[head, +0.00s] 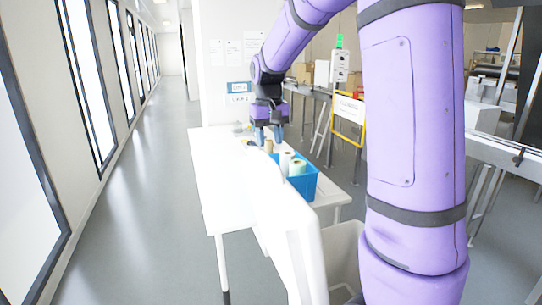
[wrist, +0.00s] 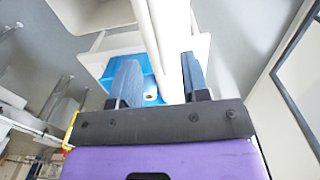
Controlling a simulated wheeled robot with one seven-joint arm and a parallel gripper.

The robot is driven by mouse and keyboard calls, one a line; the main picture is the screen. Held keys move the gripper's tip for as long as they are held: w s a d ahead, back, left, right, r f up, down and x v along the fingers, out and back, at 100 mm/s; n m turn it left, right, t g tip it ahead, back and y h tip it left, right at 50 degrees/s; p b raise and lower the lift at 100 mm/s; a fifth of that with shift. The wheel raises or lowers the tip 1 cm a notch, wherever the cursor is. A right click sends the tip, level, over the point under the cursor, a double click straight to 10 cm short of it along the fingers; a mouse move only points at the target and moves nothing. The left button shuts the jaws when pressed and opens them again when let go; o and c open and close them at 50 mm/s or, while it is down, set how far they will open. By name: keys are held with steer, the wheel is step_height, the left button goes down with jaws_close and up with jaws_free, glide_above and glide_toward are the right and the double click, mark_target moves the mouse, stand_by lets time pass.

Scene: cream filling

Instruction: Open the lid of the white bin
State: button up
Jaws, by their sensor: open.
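The white bin (head: 343,250) stands at the lower middle of the head view, partly hidden behind my arm. Its lid (head: 283,215) is a long white panel that stands raised on the bin's left side, and part of the bin's grey inside shows. My gripper (head: 267,135) is open above the table, near the lid's far end. In the wrist view, the lid (wrist: 163,35) is seen nearly edge-on and runs down between the two open fingers of my gripper (wrist: 160,65). I cannot tell whether a finger touches it.
A white table (head: 212,180) stands left of the lid. A blue crate (head: 305,188) with several rolls is close beside the lid and below my gripper. A yellow-framed sign (head: 349,112) and metal stands are behind. The corridor floor (head: 150,200) at left is clear.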

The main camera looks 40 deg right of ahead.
mark_target(270, 158)
steer(key=shift+f, duration=2.7)
jaws_close()
